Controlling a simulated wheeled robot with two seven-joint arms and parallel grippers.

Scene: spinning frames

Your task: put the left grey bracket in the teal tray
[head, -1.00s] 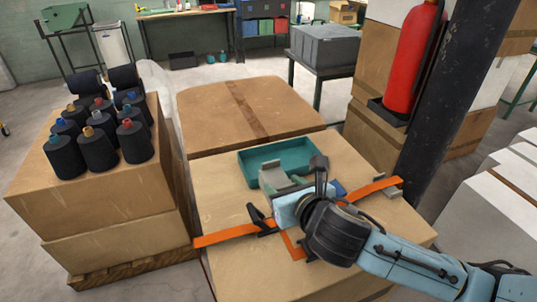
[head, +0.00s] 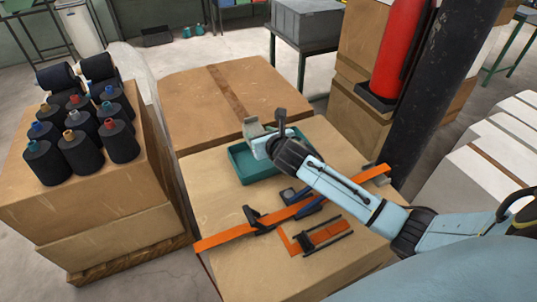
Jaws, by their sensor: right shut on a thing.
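The grey bracket (head: 253,128) is held by my right gripper (head: 264,139), which is shut on it over the teal tray (head: 241,167). The bracket shows above the tray's far left part, and I cannot tell how high it is above the tray floor. The tray lies on the cardboard box top, partly hidden by the gripper and arm. A second grey piece (head: 383,178) lies at the right edge of the box top, by the end of the orange strap. My left gripper is not in view.
An orange strap (head: 222,238) with a black buckle crosses the box top (head: 215,205). Thread cones (head: 80,152) stand on boxes at left. A dark post (head: 437,90) rises at right.

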